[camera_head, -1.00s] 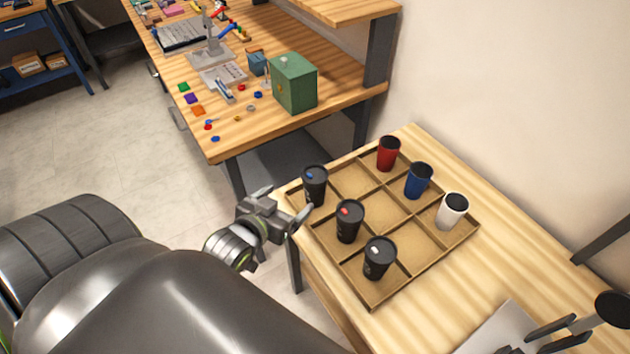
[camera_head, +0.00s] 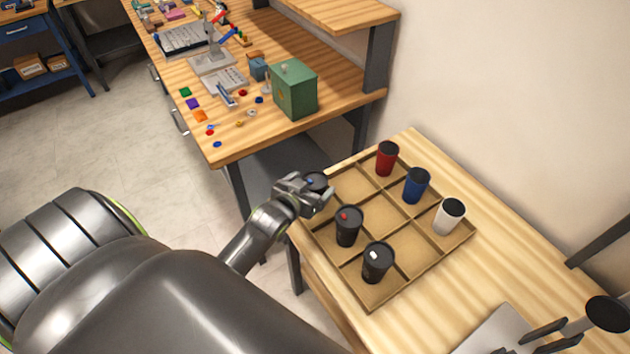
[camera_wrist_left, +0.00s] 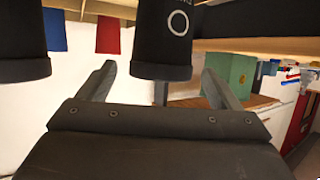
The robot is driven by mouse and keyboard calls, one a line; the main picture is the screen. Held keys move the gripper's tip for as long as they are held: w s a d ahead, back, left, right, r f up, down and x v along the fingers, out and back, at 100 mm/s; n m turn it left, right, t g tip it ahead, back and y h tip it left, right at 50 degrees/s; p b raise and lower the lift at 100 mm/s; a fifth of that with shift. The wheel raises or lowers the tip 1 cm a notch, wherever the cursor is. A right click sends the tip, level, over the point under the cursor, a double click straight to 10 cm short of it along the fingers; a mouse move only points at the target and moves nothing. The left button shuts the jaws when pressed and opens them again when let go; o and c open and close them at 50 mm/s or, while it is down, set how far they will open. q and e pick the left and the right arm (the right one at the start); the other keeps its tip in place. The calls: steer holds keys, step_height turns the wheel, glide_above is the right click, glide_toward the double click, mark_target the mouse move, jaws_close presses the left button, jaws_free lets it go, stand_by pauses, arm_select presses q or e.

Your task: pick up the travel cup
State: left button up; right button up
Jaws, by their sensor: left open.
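Several travel cups stand upright in a divided tray (camera_head: 404,279). In the left wrist view, which looks upside down, a black cup with a ring mark (camera_wrist_left: 163,45) shows between and beyond the open fingers (camera_wrist_left: 160,88). I cannot tell whether they touch it. Black cups with a red mark (camera_head: 348,228) and a white mark (camera_head: 377,264) stand nearby.
Red (camera_head: 387,159), blue (camera_head: 416,186) and white (camera_head: 448,217) cups fill the tray's far row; its middle row is empty. A workbench with a green box (camera_head: 295,90) stands behind.

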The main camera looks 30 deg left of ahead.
mark_target(319, 176)
arm_select(q)
steer(key=shift+p+x, duration=0.55)
steer(key=shift+x, duration=1.7)
steer(key=shift+w+r, duration=0.1)
steer(key=shift+r, duration=0.05)
steer(key=c, duration=0.7)
steer(key=shift+c, duration=0.2)
